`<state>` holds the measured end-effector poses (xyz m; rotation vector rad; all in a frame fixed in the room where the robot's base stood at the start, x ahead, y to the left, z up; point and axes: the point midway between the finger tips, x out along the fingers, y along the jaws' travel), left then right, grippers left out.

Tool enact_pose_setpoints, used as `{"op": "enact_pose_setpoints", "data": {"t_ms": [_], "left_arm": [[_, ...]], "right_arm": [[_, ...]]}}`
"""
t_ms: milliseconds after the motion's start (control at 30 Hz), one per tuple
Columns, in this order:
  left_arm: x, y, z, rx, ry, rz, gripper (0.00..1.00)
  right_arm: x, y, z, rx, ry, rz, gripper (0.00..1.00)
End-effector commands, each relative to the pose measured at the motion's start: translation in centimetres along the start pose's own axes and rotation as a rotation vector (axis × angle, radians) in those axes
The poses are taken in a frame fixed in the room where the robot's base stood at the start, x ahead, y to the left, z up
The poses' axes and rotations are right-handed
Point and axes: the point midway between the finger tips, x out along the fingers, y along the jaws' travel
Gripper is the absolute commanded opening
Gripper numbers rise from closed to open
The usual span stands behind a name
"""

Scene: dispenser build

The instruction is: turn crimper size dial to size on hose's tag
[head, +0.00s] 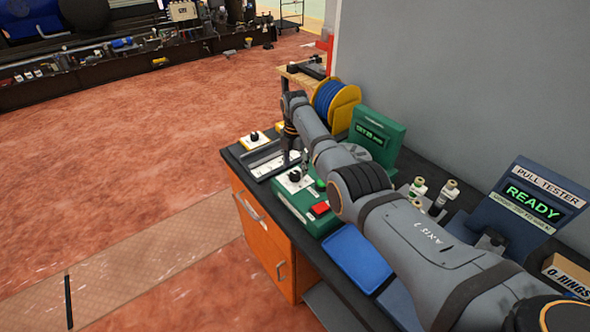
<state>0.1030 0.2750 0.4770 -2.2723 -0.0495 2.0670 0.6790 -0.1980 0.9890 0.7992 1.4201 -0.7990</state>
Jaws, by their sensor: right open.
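The crimper (313,219) is a green machine on the dark bench, with a red button (320,209) and a green button. A black dial knob (295,175) sits on a white plate at its left end. A green display panel (380,124) stands behind, its lit text too small to read surely. My right gripper (295,160) points down just above the dial, its fingers open. I cannot tell whether they touch the knob. My arm hides part of the crimper. No hose tag is readable. My left gripper is out of view.
A yellow reel of blue hose (347,108) stands at the back of the bench. Another white plate with a black knob (255,137) is left of the crimper. A blue tray (356,257), small bottles (447,192) and the pull tester (520,205) reading READY are to the right.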

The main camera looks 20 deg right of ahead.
Motion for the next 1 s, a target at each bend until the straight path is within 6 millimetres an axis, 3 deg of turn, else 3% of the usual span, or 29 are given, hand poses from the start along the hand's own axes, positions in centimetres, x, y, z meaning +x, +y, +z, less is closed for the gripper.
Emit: {"op": "enact_pose_setpoints", "data": {"t_ms": [200, 500, 900, 1000], "left_arm": [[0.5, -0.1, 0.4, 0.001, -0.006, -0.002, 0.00], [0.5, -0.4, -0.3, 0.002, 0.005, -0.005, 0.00], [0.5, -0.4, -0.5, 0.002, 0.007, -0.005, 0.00], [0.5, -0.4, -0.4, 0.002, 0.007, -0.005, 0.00]], "right_arm": [[2.6, 0.0, 0.0, 0.000, 0.000, -0.001, 0.58], [2.8, 0.0, 0.0, 0.000, 0.000, 0.000, 0.56], [2.7, 0.0, 0.0, 0.000, 0.000, 0.000, 0.03], [2.7, 0.0, 0.0, 0.002, 0.000, 0.000, 0.03]]}}
